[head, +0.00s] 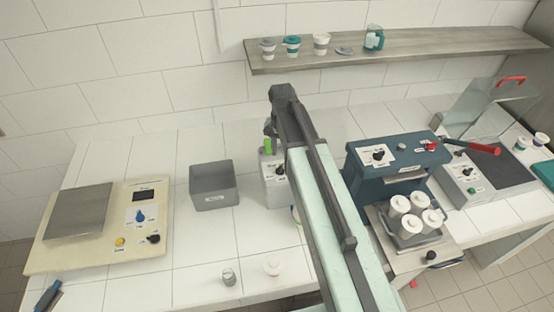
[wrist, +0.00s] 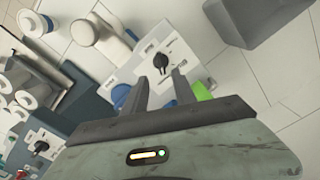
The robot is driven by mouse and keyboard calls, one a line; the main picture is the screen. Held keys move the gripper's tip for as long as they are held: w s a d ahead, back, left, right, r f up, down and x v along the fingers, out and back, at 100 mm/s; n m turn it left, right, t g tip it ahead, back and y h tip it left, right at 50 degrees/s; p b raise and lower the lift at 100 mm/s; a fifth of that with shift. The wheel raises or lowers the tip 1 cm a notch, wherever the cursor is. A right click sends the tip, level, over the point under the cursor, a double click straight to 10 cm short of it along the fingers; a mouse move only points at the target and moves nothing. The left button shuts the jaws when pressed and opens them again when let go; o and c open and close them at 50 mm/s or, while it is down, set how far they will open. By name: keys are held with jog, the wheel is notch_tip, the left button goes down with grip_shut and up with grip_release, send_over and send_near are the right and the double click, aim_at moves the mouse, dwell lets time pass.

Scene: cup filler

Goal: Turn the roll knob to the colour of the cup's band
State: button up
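A black knob (wrist: 160,62) sits on a white panel of a small light-grey machine (wrist: 150,48), which my arm partly covers in the head view (head: 272,190). My gripper (wrist: 159,80) is open and empty, its two fingertips just short of the knob, one to each side in the picture. I cannot tell if they touch it. The knob's marks are too small to read. A white cup-like thing with a blue band (wrist: 35,23) stands at the upper left in the wrist view; whether it is the task's cup is unclear.
A green part (head: 267,146) and a blue part (wrist: 121,95) are close to my fingers. A shelf (head: 440,50) with cups runs behind.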

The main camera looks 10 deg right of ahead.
aim_at(280, 167)
notch_tip(280, 167, down, 8)
jog(key=b, duration=0.8)
jog(key=shift+a, duration=0.15)
jog(key=shift+r, duration=0.1)
grip_shut()
